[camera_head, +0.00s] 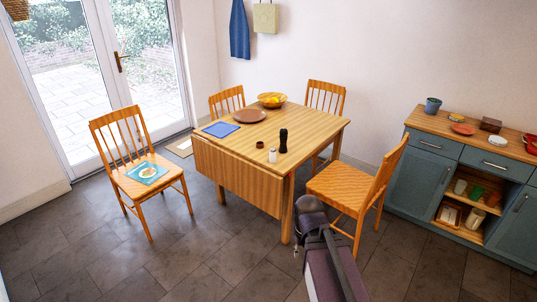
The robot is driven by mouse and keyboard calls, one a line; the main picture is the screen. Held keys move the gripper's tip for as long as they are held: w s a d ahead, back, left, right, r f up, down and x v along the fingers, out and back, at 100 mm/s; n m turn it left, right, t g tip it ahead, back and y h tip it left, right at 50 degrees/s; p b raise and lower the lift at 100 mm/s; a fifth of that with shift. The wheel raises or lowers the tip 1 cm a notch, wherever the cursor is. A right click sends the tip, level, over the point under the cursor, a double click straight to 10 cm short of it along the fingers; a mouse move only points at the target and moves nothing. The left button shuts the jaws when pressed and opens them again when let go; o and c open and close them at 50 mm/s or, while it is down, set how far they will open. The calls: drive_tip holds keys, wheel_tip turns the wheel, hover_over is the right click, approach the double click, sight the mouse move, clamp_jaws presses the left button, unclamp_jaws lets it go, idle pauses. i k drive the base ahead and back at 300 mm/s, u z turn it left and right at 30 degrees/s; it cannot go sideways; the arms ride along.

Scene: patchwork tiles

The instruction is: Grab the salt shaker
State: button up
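The salt shaker, a small white upright shaker (272,156), stands near the front edge of the wooden table (215,151). A tall black pepper mill (283,141) stands close to its right and slightly behind it. A small dark brown pot (260,145) is to its left and a little behind. The salt shaker's front and sides show clearly. Part of my arm rises from the bottom of the picture in front of the table, below the shaker. I cannot make out my gripper's fingers.
The table also holds a blue mat (221,129), a brown plate (250,116) and a fruit bowl (272,100). Chairs stand around it, one at the right (359,187) and one at the left (142,170). A blue cabinet (429,176) lines the right wall. Front-left floor is clear.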

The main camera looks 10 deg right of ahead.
sight(273, 152)
drive_tip(key=z, duration=0.35)
drive_tip(key=i, duration=1.1)
drive_tip(key=z, duration=0.4)
drive_tip(key=i, duration=0.55)
drive_tip(key=z, duration=0.05)
